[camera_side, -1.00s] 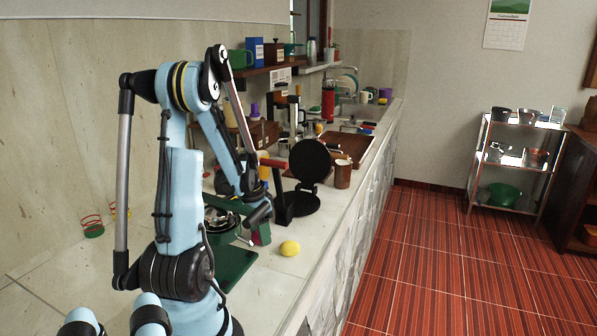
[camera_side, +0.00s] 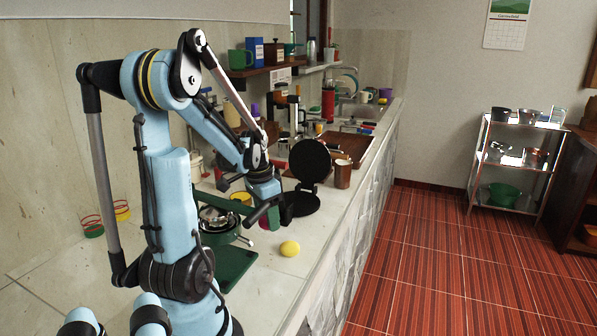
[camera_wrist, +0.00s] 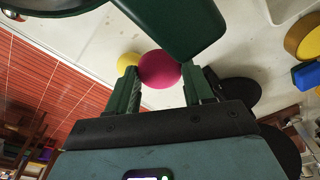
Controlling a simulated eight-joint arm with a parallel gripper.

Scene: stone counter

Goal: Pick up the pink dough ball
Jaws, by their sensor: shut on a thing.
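The pink dough ball (camera_wrist: 159,69) is between the two green fingers of my gripper (camera_wrist: 160,80) in the wrist view, at their tips. My gripper is shut on it. In the side view my gripper (camera_side: 271,214) is over the stone counter, and only a small part of the pink ball (camera_side: 267,224) shows below it, the rest hidden by the fingers and wrist. The ball appears raised off the counter.
A yellow ball (camera_side: 290,248) lies on the counter close by. A black open round press (camera_side: 310,162) stands behind the gripper. The counter's front edge is to the right.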

